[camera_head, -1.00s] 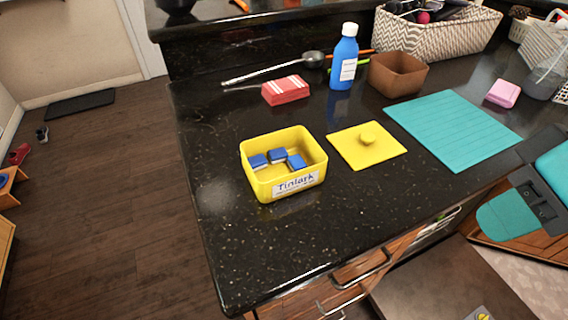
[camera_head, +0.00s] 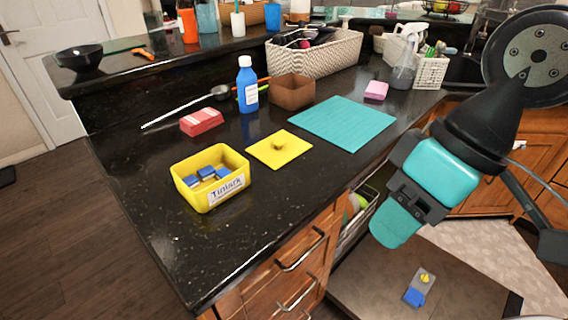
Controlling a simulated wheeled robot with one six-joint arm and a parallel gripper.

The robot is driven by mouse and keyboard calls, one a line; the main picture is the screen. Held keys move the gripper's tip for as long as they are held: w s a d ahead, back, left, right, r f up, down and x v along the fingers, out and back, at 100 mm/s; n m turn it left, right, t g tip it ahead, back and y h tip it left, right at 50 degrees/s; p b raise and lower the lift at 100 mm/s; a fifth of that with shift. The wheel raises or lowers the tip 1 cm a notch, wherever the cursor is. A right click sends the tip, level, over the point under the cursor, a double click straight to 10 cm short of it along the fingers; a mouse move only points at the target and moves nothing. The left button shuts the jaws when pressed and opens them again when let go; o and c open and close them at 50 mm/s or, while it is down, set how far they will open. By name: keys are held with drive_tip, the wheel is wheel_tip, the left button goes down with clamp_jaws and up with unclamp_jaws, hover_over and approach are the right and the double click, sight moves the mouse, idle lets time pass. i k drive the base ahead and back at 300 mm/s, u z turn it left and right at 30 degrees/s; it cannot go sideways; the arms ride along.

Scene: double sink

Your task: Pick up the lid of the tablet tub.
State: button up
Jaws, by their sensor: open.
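The yellow square lid (camera_head: 265,154) with a round knob (camera_head: 278,145) lies flat on the black counter, knob up. The yellow tub (camera_head: 212,192), labelled "Tinlark", stands open just left of the lid, apart from it. It holds several blue and white tablets (camera_head: 207,173). My gripper (camera_head: 395,226), teal and black, is open at the right, in front of the counter and away from the lid. Nothing shows between its fingers, though their far side is hidden.
A teal mat (camera_head: 342,123) lies right of the lid. The counter in front of the lid is clear.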

sight(277, 150)
drive_tip(key=z, duration=0.15)
drive_tip(key=k, duration=0.1)
drive_tip(key=u, duration=1.2)
drive_tip(key=i, duration=0.5)
